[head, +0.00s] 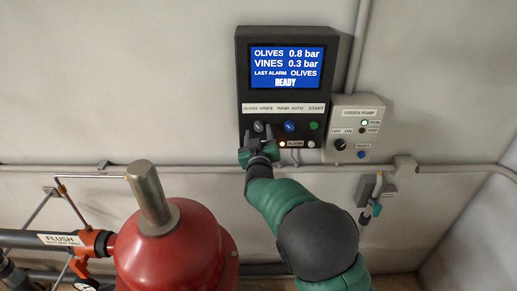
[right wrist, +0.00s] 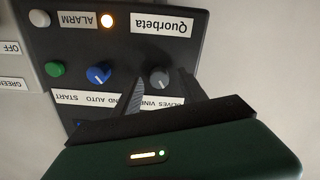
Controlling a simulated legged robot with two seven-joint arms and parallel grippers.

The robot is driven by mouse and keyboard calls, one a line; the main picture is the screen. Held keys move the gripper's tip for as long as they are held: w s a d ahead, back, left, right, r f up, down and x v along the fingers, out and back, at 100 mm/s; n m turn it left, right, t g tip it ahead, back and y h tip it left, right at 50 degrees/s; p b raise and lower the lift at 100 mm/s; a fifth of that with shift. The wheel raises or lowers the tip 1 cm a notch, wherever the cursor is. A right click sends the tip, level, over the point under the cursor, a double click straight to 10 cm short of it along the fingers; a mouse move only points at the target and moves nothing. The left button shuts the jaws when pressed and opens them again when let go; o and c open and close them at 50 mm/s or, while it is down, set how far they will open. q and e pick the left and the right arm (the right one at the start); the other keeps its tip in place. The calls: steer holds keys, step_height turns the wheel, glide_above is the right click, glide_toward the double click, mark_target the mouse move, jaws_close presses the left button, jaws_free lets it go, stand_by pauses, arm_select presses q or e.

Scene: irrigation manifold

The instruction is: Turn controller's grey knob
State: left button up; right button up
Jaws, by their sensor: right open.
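The controller (head: 243,85) is a dark wall box with a lit blue screen reading READY. Its grey knob (head: 258,127) is at the left of the control row, under the OLIVES VINES label. My right gripper (head: 258,137) is open at the box's lower left, fingers pointing up toward the knob. In the right wrist view, which is upside down, the grey knob (right wrist: 160,79) appears between the fingertips of the right gripper (right wrist: 161,84). Contact cannot be told. My left gripper is not in view.
A blue knob (head: 290,127) and green START button (head: 314,126) sit right of the grey knob. The ALARM lamp (head: 282,144) glows. A grey GREEN PUMP box (head: 370,115) stands at right. A pipe (head: 330,168) runs below. A red tank (head: 185,250) stands lower left.

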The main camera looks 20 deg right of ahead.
steer(key=b+v, duration=0.4)
steer(key=v, duration=1.1)
steer(key=shift+s, duration=0.3)
steer(key=shift+a+f, duration=0.1)
steer(key=shift+a, duration=0.05)
steer(key=s+a+f+n+g+y+b, duration=0.1)
steer(key=s+f+g+y+b, duration=0.15)
steer(key=f, duration=0.65)
steer(key=s+f+g+y+b, duration=0.1)
steer(key=s+f+g+y, duration=0.2)
steer(key=f, duration=0.6)
steer(key=s+d+f+g+b, duration=0.1)
steer(key=s+d+f+g, duration=0.1)
steer(key=s+f+g, duration=0.2)
steer(key=s+d+f+m+g+b, duration=0.1)
steer(key=s+f+g, duration=0.4)
steer(key=s+f, duration=0.5)
steer(key=s, duration=0.5)
steer(key=shift+d, duration=0.4)
